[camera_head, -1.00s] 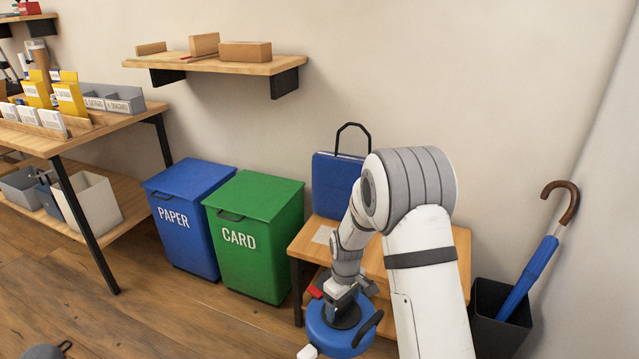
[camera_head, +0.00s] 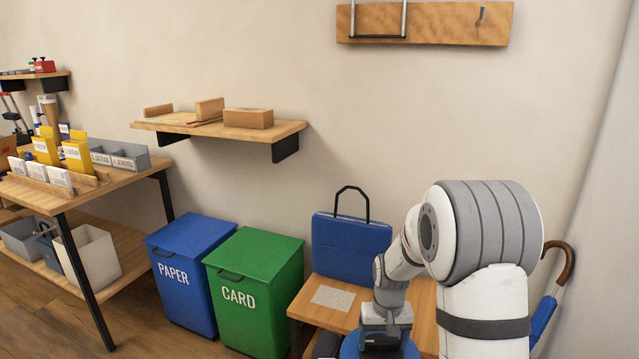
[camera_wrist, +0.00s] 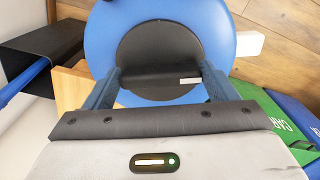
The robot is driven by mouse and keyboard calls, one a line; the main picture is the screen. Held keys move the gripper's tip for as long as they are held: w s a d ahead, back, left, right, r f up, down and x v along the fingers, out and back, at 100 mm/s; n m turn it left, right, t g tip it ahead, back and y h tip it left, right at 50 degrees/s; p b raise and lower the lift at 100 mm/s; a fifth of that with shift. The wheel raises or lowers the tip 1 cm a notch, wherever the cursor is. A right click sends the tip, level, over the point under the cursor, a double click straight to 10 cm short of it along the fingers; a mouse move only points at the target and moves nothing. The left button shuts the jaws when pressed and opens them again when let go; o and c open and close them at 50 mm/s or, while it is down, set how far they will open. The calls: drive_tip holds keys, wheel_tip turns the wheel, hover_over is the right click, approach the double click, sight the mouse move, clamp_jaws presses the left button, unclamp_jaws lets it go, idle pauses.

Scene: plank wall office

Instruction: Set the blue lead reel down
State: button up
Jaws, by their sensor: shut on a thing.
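The blue lead reel (camera_head: 349,347) is at the bottom edge of the head view, mostly cut off, in front of the wooden bench (camera_head: 424,305). In the wrist view the reel (camera_wrist: 222,35) shows as a blue disc with a black hub. My gripper (camera_wrist: 162,82) is shut on the reel at its black middle part. In the head view my gripper (camera_head: 385,338) is above the reel, near the bench's front. Whether the reel touches anything below is hidden. A white plug (camera_wrist: 250,44) sticks out beside the reel.
A blue case (camera_head: 350,250) and a flat grey square (camera_head: 332,298) are on the bench. A green CARD bin (camera_head: 258,275) and a blue PAPER bin (camera_head: 185,265) stand left of it. An umbrella (camera_head: 544,318) is at the right. A wall shelf (camera_head: 290,128) holds boxes.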

sight(382, 358)
wheel_tip(382, 358, up, 13)
drive_tip(key=s+p, duration=0.2)
drive_tip(key=p, duration=1.7)
drive_tip(key=shift+r+p, duration=0.15)
drive_tip(key=shift+p, duration=0.25)
drive_tip(key=shift+s+a, duration=0.1)
drive_tip(key=shift+s, duration=0.05)
